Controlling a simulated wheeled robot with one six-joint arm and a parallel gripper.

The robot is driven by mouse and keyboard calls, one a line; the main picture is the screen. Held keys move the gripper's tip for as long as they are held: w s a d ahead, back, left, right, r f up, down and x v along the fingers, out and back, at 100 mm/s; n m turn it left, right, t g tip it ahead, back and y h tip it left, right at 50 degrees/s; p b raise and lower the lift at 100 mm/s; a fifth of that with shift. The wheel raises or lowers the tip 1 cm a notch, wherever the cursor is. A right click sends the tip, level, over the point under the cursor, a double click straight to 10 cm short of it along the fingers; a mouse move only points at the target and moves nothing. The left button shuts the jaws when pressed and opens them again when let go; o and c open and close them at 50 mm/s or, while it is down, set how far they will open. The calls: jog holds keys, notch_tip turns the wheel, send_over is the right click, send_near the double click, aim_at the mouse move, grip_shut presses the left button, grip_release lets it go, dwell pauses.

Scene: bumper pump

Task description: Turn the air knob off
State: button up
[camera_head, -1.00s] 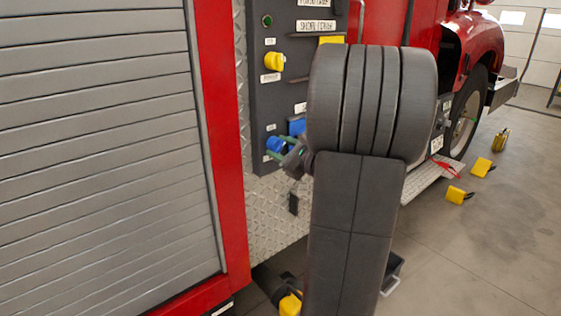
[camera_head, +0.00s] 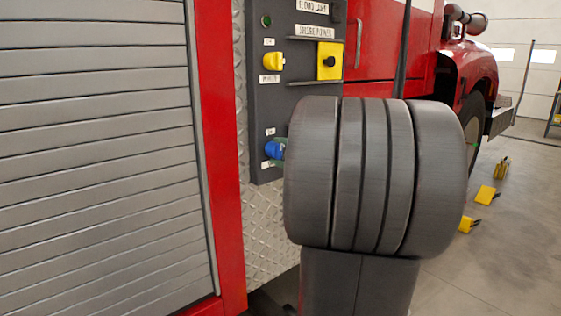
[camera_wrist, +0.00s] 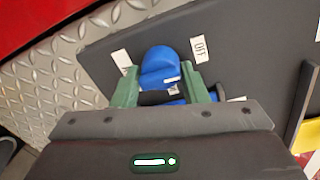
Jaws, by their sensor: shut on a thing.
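A blue knob (camera_head: 274,150) sits low on the dark control panel (camera_head: 262,105). A small label is above it and another below it, too small to read in the head view. In the wrist view the same blue knob (camera_wrist: 160,66) has a small white mark on it, and an "OFF" label (camera_wrist: 199,50) is to its right. My gripper (camera_wrist: 161,78) has its green fingers on either side of the knob and is shut on it. In the head view my arm hides most of the gripper, with only a bit of green showing at the knob.
A yellow knob (camera_head: 273,62) and a yellow plate with a black button (camera_head: 330,61) are higher on the panel. More blue (camera_wrist: 188,101) shows partly hidden below the knob in the wrist view. A grey shutter (camera_head: 100,150) is left. Yellow blocks (camera_head: 486,195) lie on the floor at right.

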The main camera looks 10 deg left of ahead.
jog(key=shift+r, duration=0.35)
jog(key=o, duration=0.9)
jog(key=shift+f, duration=0.15)
jog(key=shift+d, duration=0.1)
jog(key=f+p+v, duration=0.1)
jog(key=v, duration=1.2)
jog(key=shift+s+d+r, duration=0.2)
jog(key=shift+d+r, duration=0.05)
jog(key=shift+r, duration=0.2)
jog(key=shift+a, duration=0.1)
